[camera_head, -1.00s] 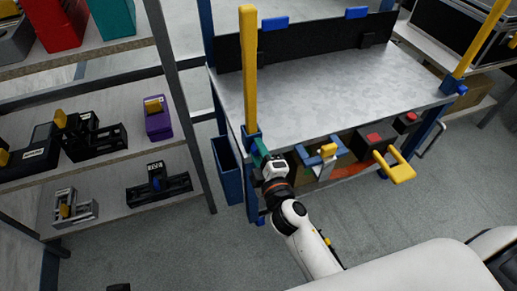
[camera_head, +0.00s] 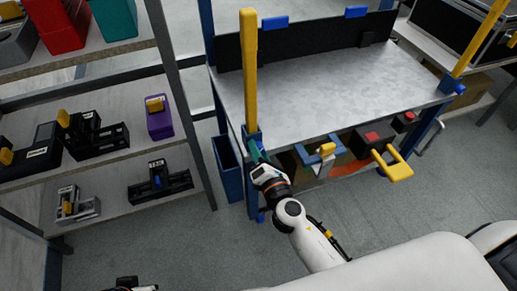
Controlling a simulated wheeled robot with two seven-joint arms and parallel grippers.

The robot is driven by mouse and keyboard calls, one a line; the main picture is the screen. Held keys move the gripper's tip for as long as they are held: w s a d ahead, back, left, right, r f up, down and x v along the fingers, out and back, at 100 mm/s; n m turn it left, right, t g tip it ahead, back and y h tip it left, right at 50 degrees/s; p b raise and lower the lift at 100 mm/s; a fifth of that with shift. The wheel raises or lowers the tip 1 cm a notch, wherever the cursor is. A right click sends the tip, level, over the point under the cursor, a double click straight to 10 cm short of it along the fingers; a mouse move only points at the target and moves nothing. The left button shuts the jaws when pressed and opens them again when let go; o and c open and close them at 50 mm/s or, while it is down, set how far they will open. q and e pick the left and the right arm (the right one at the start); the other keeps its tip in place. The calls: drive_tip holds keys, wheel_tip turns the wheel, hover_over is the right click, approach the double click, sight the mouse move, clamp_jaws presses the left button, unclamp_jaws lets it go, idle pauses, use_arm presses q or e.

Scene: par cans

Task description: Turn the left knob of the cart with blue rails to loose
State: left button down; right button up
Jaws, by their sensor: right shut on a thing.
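The cart (camera_head: 330,95) has a grey metal top, blue legs and a yellow post at each front corner. Its left post (camera_head: 249,75) stands in a blue collar (camera_head: 253,135) at the front left corner. My right gripper (camera_head: 257,151) is at this collar, shut on the left knob, which it hides. I cannot read the knob's setting. On the right corner a blue knob (camera_head: 461,88) shows beside its post. A small part of my left arm (camera_head: 130,284) shows at the bottom edge; its fingers are not clear.
A yellow handle (camera_head: 397,167) juts from the cart's front, near a box with a red top (camera_head: 374,137). A blue bin (camera_head: 228,166) hangs at the cart's left side. A shelf (camera_head: 110,155) with several devices stands left. The floor in front is clear.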

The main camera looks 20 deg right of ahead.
drive_tip(key=n+p, duration=0.1)
drive_tip(key=n, duration=0.2)
use_arm(q)
wheel_tip(320, 180, down, 6)
drive_tip(key=shift+w+f+p, duration=0.25)
drive_tip(key=shift+w+p, duration=0.05)
drive_tip(key=shift+w, duration=0.05)
use_arm(e)
drive_tip(key=shift+f+n, duration=0.1)
drive_tip(key=shift+n, duration=1.4)
use_arm(q)
drive_tip(key=shift+d, duration=0.1)
use_arm(e)
drive_tip(key=o, duration=1)
drive_tip(key=shift+s, duration=0.1)
use_arm(q)
drive_tip(key=w+b+v, duration=0.1)
drive_tip(key=b+v, duration=0.1)
drive_tip(key=v, duration=0.5)
use_arm(e)
drive_tip(key=s, duration=1.2)
drive_tip(key=shift+d, duration=0.2)
